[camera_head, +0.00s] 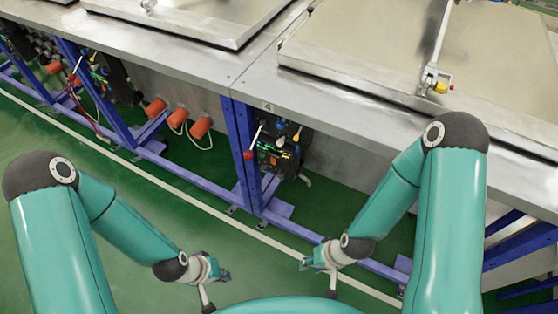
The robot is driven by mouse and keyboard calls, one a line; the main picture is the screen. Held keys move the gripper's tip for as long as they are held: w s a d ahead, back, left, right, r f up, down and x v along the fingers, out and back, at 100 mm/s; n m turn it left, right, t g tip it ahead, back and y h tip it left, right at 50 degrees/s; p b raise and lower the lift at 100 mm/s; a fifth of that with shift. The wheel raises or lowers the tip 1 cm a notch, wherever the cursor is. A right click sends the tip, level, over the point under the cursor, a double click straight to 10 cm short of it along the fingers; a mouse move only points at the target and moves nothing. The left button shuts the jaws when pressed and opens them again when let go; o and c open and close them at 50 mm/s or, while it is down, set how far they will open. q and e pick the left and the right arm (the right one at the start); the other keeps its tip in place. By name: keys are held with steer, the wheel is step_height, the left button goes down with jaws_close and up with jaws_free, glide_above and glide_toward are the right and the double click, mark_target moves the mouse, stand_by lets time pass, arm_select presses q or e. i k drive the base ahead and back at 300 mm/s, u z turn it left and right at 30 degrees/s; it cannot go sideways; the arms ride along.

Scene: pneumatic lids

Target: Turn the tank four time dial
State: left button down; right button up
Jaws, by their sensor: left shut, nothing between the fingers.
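The tank marked 4 (268,106) has a small control panel (277,150) below its steel edge, beside a blue post. The panel carries small coloured parts, a white-handled lever with a red knob (249,154) and blue fittings. The time dial is too small to make out. My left gripper (216,284) is low at the bottom centre-left, in front of and apart from the panel, shut and empty. My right gripper (313,260) is low, right of the left one, also apart from the panel. Its finger opening is unclear.
Steel tank tops with lids (375,55) run along the back. Blue frame posts (243,150) and a low blue rail (200,180) stand in front. Orange plugs (200,127) are left of the panel. The green floor (130,180) is clear in front.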

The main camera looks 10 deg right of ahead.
mark_target(281, 176)
steer(key=u, duration=1.4)
steer(key=k, duration=0.55)
steer(key=z, duration=0.65)
